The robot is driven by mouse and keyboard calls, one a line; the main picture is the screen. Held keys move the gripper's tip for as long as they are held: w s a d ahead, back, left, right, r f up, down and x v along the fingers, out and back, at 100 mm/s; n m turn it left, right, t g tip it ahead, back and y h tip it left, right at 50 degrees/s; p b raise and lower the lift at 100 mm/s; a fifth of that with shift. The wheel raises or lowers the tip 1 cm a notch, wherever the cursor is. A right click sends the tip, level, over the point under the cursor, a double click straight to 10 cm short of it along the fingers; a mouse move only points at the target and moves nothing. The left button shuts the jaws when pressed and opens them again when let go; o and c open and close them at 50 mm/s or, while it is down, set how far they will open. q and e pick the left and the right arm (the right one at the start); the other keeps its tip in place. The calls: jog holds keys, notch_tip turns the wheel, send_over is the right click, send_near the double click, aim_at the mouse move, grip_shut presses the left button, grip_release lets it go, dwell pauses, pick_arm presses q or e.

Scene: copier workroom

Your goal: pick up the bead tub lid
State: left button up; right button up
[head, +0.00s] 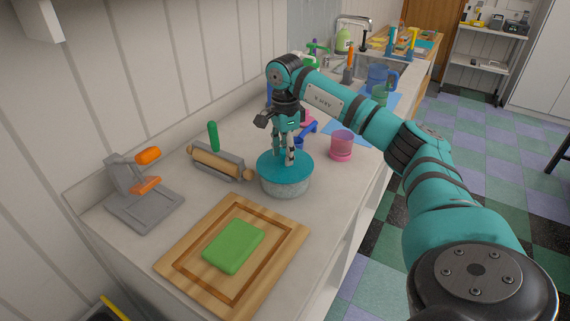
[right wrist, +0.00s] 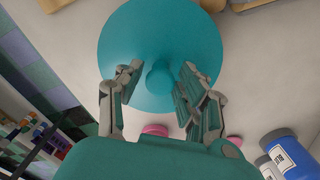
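The bead tub lid (head: 272,165) is a round teal disc on a speckled grey tub (head: 286,187) on the counter. In the right wrist view the lid (right wrist: 150,35) fills the upper middle, with a small round teal knob (right wrist: 160,76) near its centre. My right gripper (head: 286,158) points down over the lid from above. In the right wrist view its two fingers (right wrist: 160,78) are apart, one on each side of the knob, with gaps between. The gripper is open and empty. The lid appears to sit level on the tub. My left gripper is not in view.
A wooden board (head: 175,262) with a green block (head: 233,246) lies in front of the tub. A rolling pin (head: 215,163) in a grey holder and a grey-orange device (head: 140,195) stand left. A pink cup (head: 342,145) stands close behind right.

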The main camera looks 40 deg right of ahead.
jog(key=c, duration=0.7)
jog(key=shift+r, duration=0.1)
